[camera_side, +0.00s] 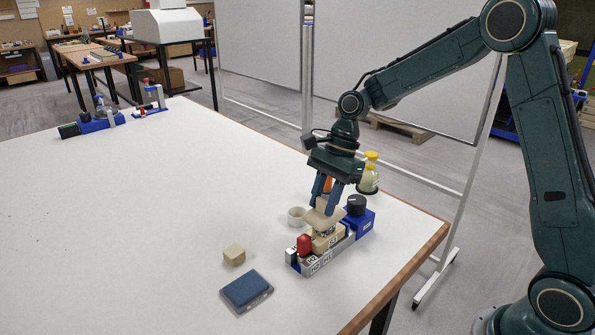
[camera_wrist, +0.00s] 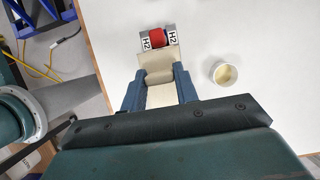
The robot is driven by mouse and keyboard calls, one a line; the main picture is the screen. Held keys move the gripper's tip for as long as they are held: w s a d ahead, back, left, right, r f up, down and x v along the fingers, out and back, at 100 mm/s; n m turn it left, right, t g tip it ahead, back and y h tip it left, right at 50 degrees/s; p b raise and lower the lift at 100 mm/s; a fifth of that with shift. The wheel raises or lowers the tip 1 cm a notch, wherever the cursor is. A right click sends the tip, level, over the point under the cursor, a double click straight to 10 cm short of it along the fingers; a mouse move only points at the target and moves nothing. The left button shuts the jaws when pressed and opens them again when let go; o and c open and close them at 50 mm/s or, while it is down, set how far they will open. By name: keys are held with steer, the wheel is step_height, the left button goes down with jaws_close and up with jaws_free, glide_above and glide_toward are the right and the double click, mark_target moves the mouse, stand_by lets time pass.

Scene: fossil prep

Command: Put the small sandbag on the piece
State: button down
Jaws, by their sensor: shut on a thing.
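My gripper (camera_side: 333,193) points down at the right of the table, its fingers shut on a beige, flat, pillow-like thing, which looks like the small sandbag (camera_side: 318,219). In the wrist view, the sandbag (camera_wrist: 159,94) lies between my two blue fingers (camera_wrist: 158,88). Right below it stands a beige block (camera_side: 322,243), perhaps the piece, in a grey labelled holder (camera_side: 318,262). The sandbag hides the block's top, and I cannot tell whether they touch. A red rounded thing (camera_side: 304,244) sits in the holder's near end; it also shows in the wrist view (camera_wrist: 157,36) between two H2 labels.
A small white cup (camera_side: 296,216) stands left of the holder. A blue box with a black knob (camera_side: 356,206) stands right behind it. Yellow-capped bottles (camera_side: 369,176) are farther back. A beige cube (camera_side: 234,254) and a blue pad (camera_side: 246,290) lie in front. The table's left is mostly clear.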

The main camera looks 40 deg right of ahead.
steer(key=c, duration=1.1)
jaws_free()
steer(key=shift+o, duration=0.2)
steer(key=shift+r, duration=0.1)
steer(key=v, duration=1.2)
steer(key=shift+a+r, duration=0.1)
